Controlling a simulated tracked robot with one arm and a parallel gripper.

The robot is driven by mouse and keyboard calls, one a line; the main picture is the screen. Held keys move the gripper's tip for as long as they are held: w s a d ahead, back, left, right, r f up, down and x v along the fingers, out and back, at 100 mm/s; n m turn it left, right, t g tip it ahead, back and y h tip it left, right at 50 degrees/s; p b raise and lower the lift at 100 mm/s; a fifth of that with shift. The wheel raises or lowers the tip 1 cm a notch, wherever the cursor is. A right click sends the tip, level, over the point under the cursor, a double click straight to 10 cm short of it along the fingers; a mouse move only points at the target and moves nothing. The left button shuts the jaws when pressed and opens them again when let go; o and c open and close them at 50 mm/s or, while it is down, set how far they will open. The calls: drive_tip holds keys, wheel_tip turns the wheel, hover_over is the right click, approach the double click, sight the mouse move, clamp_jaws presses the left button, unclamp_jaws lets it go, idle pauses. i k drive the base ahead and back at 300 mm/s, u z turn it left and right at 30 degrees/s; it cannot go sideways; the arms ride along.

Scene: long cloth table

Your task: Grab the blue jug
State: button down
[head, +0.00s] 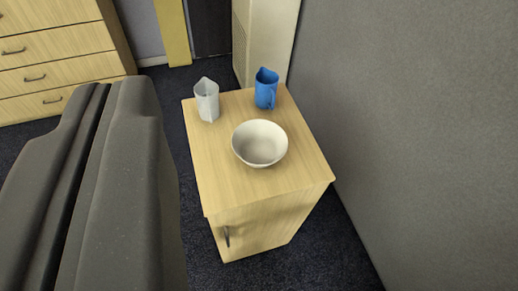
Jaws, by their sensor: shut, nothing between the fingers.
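The blue jug (266,89) stands upright at the back right corner of a small wooden cabinet top (215,165). Its handle faces the front right. My gripper (108,88) fills the left side of the view, large and dark grey. It is shut and empty, with its two fingers side by side. It shows left of the cabinet and well apart from the jug in the picture. Nothing covers the jug.
A pale grey jug (207,100) stands left of the blue jug. A white bowl (259,144) sits in front of both. A grey wall or partition (410,120) runs close along the right. A drawer chest (60,60) stands at back left. Dark carpet is clear left of the cabinet.

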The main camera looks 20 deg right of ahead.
sight(264, 95)
drive_tip(key=k, duration=0.35)
drive_tip(key=z, duration=0.65)
drive_tip(key=i, duration=1.65)
drive_tip(key=u, duration=0.35)
